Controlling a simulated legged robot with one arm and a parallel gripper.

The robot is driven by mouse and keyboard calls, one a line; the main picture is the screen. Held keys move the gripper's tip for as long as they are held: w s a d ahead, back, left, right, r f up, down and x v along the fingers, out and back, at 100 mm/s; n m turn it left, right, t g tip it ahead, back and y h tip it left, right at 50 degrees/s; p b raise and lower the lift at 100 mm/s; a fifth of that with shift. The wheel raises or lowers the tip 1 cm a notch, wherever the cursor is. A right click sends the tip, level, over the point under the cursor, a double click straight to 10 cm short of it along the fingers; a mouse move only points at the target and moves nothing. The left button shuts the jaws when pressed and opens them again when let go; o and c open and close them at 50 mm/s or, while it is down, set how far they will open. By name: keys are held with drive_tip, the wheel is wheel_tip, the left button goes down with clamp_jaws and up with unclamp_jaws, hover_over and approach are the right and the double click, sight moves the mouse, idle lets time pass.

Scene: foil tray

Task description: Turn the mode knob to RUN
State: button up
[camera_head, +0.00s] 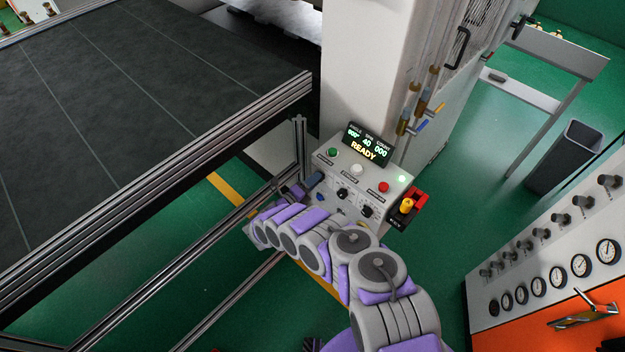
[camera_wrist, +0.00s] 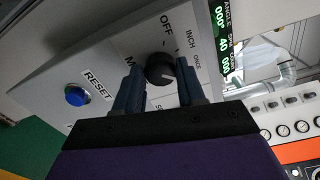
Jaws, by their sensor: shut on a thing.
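In the wrist view, the black mode knob (camera_wrist: 159,68) sits between the two blue fingers of my gripper (camera_wrist: 158,86), which is shut on it. OFF and INCH are readable around the knob, ONCE is small beside them, and other labels are partly covered by the fingers. No RUN label can be read. A pale mark shows on the knob, but its setting is unclear. In the head view, my gripper (camera_head: 306,186) is at the left side of the control panel (camera_head: 330,160), and the held knob is hidden there.
The panel display (camera_head: 366,146) reads READY. A blue RESET button (camera_wrist: 76,95) is close to the held knob. A black knob (camera_head: 342,194), a red button (camera_head: 384,187) and a yellow-topped button (camera_head: 407,205) are nearby. A dark table (camera_head: 130,80) borders the left.

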drive_tip(key=shift+s+d+f+m+b, duration=0.15)
drive_tip(key=shift+m+b, duration=0.25)
drive_tip(key=shift+m, duration=0.55)
drive_tip(key=shift+s+a+f+m+b, duration=0.15)
drive_tip(key=shift+m+b, duration=0.25)
drive_tip(key=shift+m, duration=0.55)
drive_tip(key=shift+d, duration=0.1)
drive_tip(key=o, duration=0.9)
drive_tip(key=shift+w, duration=0.15)
drive_tip(key=shift+o, duration=0.8)
drive_tip(key=shift+w+r, duration=0.1)
drive_tip(key=shift+r, duration=0.05)
drive_tip(key=b+v, duration=0.2)
drive_tip(key=v, duration=1.5)
drive_tip(key=shift+s+f, duration=0.2)
drive_tip(key=shift+s, duration=0.05)
